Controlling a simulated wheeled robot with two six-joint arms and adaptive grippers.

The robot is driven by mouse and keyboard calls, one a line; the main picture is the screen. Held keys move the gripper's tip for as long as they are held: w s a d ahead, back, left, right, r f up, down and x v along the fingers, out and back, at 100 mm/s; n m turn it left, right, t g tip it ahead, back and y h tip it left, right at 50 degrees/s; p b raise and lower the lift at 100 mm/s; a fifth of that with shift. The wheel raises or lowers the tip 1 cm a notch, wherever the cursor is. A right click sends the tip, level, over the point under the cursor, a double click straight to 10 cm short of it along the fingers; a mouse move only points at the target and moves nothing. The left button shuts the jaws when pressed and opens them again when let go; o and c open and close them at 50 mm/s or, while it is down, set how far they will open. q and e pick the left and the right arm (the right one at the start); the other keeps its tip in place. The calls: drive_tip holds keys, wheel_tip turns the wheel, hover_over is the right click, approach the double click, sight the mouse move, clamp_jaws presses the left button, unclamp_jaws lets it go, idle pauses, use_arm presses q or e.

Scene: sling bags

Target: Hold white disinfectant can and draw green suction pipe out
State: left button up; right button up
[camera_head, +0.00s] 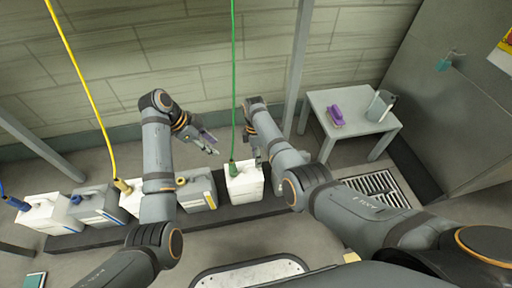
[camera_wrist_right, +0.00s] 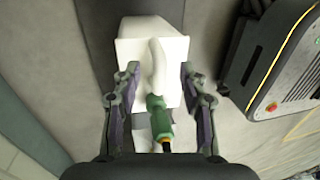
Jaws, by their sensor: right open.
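The white disinfectant can (camera_head: 245,187) stands upright on the dark low platform, and its top and handle fill the middle of the right wrist view (camera_wrist_right: 176,52). The green suction pipe (camera_head: 234,95) runs down from above to the can's top; its green end fitting (camera_wrist_right: 158,116) shows beside the can's handle. My right gripper (camera_wrist_right: 158,74) is open, with one finger on each side of the handle and no clear contact. My left gripper (camera_head: 213,146) looks open and empty, up and left of the can.
Several other cans stand in a row to the left on the platform (camera_head: 100,238), one with a yellow pipe (camera_head: 80,75). A small grey table (camera_head: 335,102) with a purple brush (camera_head: 335,115) and a grey jug (camera_head: 380,104) stands at right, near a floor grate (camera_head: 378,187).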

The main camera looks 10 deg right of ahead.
sight(230, 164)
drive_tip(key=shift+s+f, duration=0.2)
drive_tip(key=shift+f, duration=0.85)
drive_tip(key=shift+s+f, duration=0.2)
drive_tip(key=shift+f, duration=0.85)
clamp_jaws()
use_arm(q)
drive_tip(key=shift+o, duration=1.4)
wheel_tip(230, 164, down, 6)
drive_tip(key=h, duration=0.1)
drive_tip(key=shift+f, duration=0.15)
drive_tip(key=shift+x, duration=4.55)
clamp_jaws()
